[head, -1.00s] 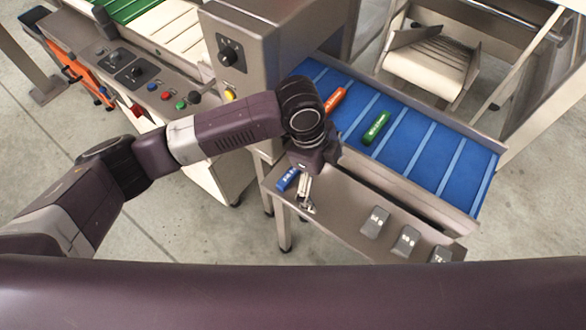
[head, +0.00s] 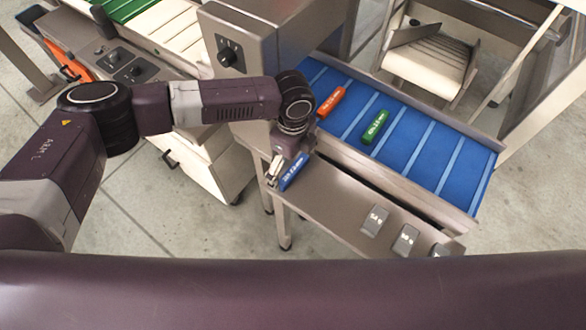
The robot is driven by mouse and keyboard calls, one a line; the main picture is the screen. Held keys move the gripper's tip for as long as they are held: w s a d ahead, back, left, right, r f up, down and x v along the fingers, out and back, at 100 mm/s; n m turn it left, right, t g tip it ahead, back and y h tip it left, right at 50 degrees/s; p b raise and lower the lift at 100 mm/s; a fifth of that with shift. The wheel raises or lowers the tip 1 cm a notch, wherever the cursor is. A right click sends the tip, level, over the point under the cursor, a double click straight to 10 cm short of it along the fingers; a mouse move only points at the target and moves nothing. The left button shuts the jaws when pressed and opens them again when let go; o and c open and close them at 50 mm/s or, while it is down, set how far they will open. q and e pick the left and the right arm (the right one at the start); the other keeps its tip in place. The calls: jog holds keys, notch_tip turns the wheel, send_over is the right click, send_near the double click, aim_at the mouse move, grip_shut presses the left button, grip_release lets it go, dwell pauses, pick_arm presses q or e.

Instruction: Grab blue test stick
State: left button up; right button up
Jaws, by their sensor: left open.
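The blue test stick (head: 293,173) lies at the left end of the grey metal shelf (head: 335,201) in front of the blue belt. My left gripper (head: 274,172) is open, right beside the stick's left side. The wrist above hides part of the stick's far end. I cannot tell whether the fingers touch the stick. My right gripper does not show.
An orange stick (head: 331,102) and a green stick (head: 375,127) lie on the blue belt (head: 427,150). A grey machine housing (head: 280,38) rises behind my left arm.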

pick_arm(q)
jog(key=shift+f, duration=0.55)
jog(key=c, duration=1)
jog(key=shift+r, duration=0.1)
jog(key=shift+c, duration=0.2)
